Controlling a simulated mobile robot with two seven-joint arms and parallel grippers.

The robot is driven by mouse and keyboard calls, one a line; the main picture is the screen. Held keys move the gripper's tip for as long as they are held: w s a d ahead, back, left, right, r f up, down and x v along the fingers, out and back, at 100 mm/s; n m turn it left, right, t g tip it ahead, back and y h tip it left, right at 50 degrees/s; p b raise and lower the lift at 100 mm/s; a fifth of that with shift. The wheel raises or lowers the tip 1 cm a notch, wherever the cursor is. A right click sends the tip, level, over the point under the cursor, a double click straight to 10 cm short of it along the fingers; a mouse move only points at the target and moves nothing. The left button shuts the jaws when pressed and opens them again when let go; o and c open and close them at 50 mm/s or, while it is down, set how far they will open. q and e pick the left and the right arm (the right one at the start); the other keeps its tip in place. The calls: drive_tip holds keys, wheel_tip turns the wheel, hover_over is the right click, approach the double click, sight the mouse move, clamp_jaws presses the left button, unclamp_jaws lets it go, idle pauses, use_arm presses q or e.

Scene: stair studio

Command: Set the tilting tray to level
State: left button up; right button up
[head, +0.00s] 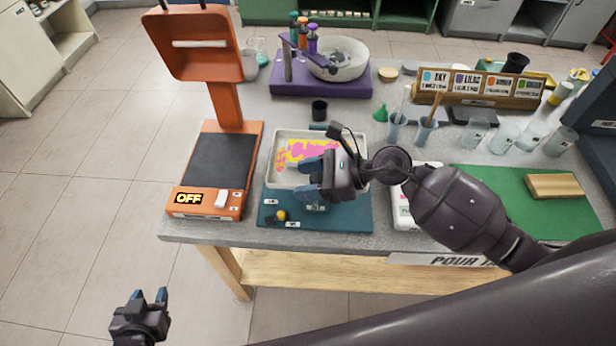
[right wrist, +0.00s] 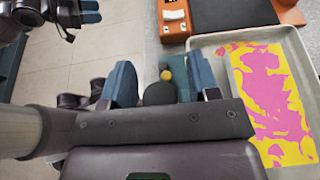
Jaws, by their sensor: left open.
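The tilting tray (head: 272,172) is a pale rimmed tray holding a pink and yellow sheet or pour. It sits over a teal base (head: 345,215) at the table's front; I cannot tell its exact tilt. A small yellow ball (head: 281,215) is at the base's front left. My right gripper (head: 309,180) is over the tray's front edge, hiding part of it. In the right wrist view its fingers are apart, with a dark rounded part (right wrist: 159,94) and the yellow ball (right wrist: 166,75) showing between them; contact is unclear. My left gripper (head: 150,296) is open and empty, low beyond the table's front left.
An orange stand with a dark plate (head: 222,160) and an OFF label is left of the tray. A purple base with a bowl (head: 340,62) stands behind. Cups (head: 475,132), a rack of labelled cards (head: 480,85) and a green mat (head: 500,185) fill the right side.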

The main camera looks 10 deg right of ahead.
drive_tip(key=shift+d, duration=0.15)
drive_tip(key=shift+s+d, duration=0.1)
drive_tip(key=shift+d, duration=0.2)
drive_tip(key=b+v, duration=0.2)
drive_tip(key=v, duration=0.8)
drive_tip(key=shift+r, duration=0.1)
